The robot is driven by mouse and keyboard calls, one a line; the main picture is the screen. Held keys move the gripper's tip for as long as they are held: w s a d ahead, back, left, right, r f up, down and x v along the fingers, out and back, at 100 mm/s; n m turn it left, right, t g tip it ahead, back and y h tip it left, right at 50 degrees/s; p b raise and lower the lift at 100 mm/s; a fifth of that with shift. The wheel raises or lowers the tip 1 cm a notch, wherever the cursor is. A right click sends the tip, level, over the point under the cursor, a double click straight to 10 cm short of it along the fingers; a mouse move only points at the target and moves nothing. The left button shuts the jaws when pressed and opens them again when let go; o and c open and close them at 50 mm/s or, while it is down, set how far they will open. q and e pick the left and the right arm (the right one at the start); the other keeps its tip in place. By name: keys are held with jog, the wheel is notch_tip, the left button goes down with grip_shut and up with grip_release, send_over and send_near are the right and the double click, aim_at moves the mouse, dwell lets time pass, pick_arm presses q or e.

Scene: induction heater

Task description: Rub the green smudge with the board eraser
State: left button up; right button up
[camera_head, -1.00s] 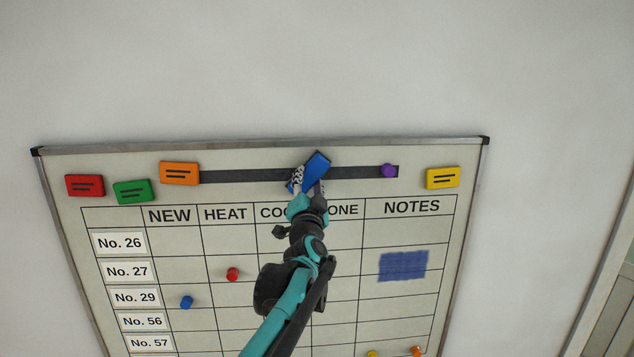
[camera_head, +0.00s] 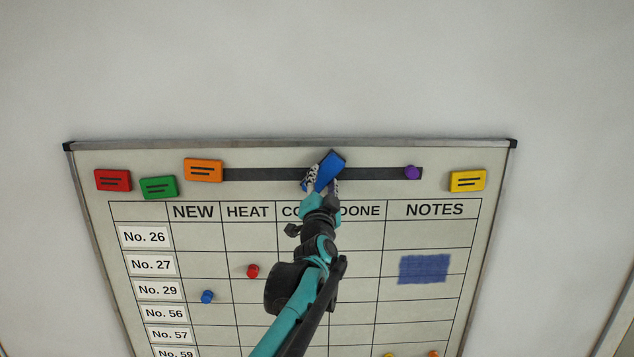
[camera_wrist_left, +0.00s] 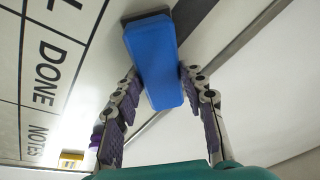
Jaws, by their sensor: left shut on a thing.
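The blue board eraser (camera_head: 330,167) is held between the fingers of my left gripper (camera_head: 322,182), over the dark magnetic strip at the top of the board. In the left wrist view the eraser (camera_wrist_left: 155,60) sits tilted between both fingers (camera_wrist_left: 160,95). I cannot tell whether it touches the board. A blue smudge (camera_head: 424,269) lies in the NOTES column, below and right of the eraser. No green smudge shows; the green thing is a magnet card (camera_head: 158,187). My right gripper is out of view.
The whiteboard (camera_head: 350,235) has red (camera_head: 112,180), orange (camera_head: 203,170) and yellow (camera_head: 467,181) cards along its top. A purple magnet (camera_head: 412,172) is on the strip right of the eraser. Red (camera_head: 253,271) and blue (camera_head: 207,297) magnets sit left of my arm.

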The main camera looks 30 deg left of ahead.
pick_arm(q)
jog(key=shift+w+d, duration=0.55)
jog(key=shift+d, duration=0.3)
jog(key=shift+w+d, duration=0.5)
jog(key=shift+d, duration=0.4)
jog(key=shift+w+d, duration=0.55)
jog(key=shift+d, duration=0.3)
jog(key=shift+w+d, duration=0.3)
jog(key=shift+d, duration=0.15)
jog(key=shift+w+d, duration=0.35)
jog(key=shift+d, duration=0.25)
jog(key=shift+w+d, duration=0.3)
jog(key=shift+d, duration=0.25)
jog(key=shift+a, duration=0.15)
jog(key=shift+s+a, duration=0.45)
jog(key=shift+a, duration=0.3)
jog(key=shift+s+a, duration=0.5)
jog(key=shift+a, duration=0.2)
jog(key=shift+s+a, duration=0.45)
jog(key=shift+a, duration=0.3)
jog(key=s+a, duration=0.3)
jog(key=a, duration=0.2)
jog(key=shift+s, duration=0.15)
